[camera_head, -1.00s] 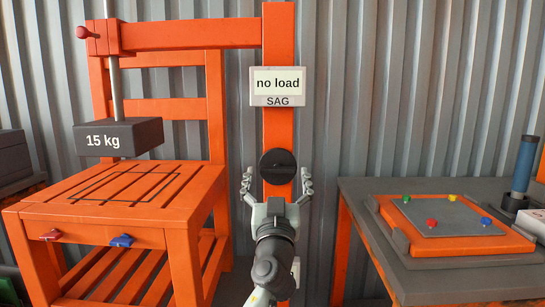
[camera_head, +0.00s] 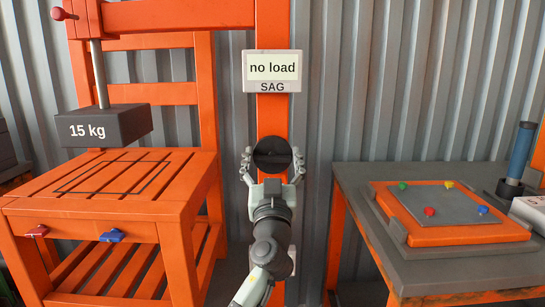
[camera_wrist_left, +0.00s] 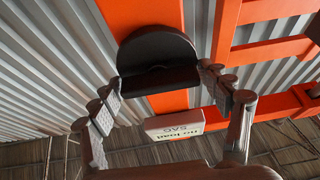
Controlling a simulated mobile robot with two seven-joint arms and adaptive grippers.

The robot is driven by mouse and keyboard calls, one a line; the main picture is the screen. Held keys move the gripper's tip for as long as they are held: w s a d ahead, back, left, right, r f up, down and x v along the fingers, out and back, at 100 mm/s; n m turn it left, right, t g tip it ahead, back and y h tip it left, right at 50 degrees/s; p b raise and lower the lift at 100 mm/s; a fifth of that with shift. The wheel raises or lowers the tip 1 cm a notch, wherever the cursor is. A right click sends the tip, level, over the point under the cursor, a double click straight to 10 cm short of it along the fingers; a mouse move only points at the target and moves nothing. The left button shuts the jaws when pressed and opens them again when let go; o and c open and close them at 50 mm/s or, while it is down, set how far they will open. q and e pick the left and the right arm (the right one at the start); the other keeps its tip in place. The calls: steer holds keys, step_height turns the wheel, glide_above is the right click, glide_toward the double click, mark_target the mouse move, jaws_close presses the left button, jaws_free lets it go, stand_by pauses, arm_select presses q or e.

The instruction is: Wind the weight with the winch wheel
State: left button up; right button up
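The winch wheel (camera_head: 272,154) is a dark disc on the orange post; it also shows in the left wrist view (camera_wrist_left: 158,52). My left gripper (camera_head: 272,165) is in front of it, one finger on each side. In the left wrist view, the fingers of my left gripper (camera_wrist_left: 165,82) are spread and the wheel's lower part lies between their tips. I cannot tell whether they touch its rim. The dark 15 kg weight (camera_head: 103,126) hangs from a metal rod above the slatted orange bench (camera_head: 185,180). My right gripper is out of view.
A display (camera_head: 272,70) on the post reads "no load" and "SAG". A red and a blue clamp (camera_head: 112,236) sit on the bench front. At the right, a grey table (camera_head: 400,285) holds an orange-framed board (camera_head: 440,236) with coloured knobs. A corrugated wall stands behind.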

arm_select(q)
steer(key=shift+c, duration=0.7)
steer(key=shift+m, duration=0.5)
